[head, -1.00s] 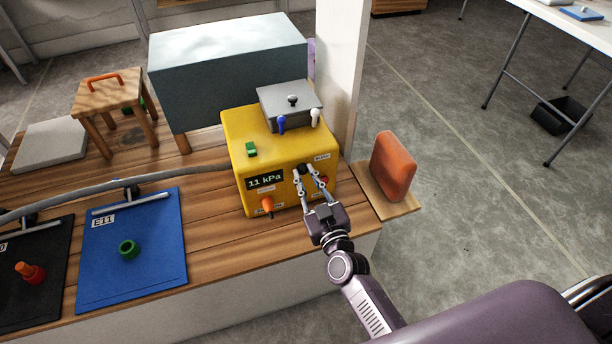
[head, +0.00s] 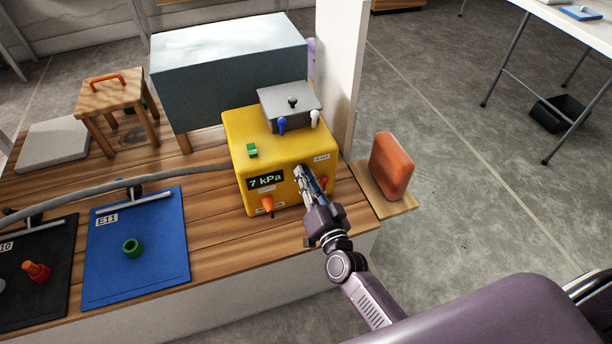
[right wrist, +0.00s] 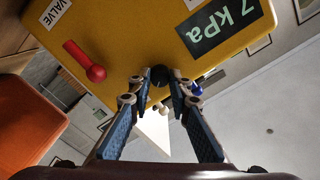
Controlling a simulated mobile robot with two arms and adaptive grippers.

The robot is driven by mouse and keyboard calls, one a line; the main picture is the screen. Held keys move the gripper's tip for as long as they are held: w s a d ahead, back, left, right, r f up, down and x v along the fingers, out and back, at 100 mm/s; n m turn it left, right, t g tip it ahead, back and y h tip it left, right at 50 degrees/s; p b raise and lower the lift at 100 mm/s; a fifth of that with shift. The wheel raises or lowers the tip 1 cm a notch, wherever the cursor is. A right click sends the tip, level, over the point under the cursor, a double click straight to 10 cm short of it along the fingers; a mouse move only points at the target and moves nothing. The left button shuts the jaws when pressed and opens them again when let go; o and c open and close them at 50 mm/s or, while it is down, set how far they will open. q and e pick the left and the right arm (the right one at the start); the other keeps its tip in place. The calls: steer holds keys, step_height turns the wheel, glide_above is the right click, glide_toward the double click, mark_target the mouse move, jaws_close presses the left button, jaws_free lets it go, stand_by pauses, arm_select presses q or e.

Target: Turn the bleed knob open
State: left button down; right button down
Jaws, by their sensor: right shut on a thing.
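The yellow pump box (head: 235,150) stands near the right end of the wooden bench, its display (head: 266,181) reading 7 kPa. My right gripper (head: 306,173) is at the front face of the box, its fingers shut on the black bleed knob. In the right wrist view the round black knob (right wrist: 160,75) shows between the two fingertips (right wrist: 159,86). In the head view the fingers hide the knob. My left gripper is in neither view.
A red lever (right wrist: 84,62) by a VALVE label sits beside the knob. An orange knob (head: 267,203) is low on the box front. An orange block (head: 392,165) stands right of the box. A grey hose (head: 150,180) runs left from the box.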

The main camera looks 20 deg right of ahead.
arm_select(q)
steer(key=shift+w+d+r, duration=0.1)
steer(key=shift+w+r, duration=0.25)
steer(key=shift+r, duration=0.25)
arm_select(e)
steer(key=m, duration=0.7)
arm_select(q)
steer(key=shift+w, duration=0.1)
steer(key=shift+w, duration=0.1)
arm_select(e)
steer(key=c, duration=1.8)
jaws_free()
steer(key=shift+o, duration=0.2)
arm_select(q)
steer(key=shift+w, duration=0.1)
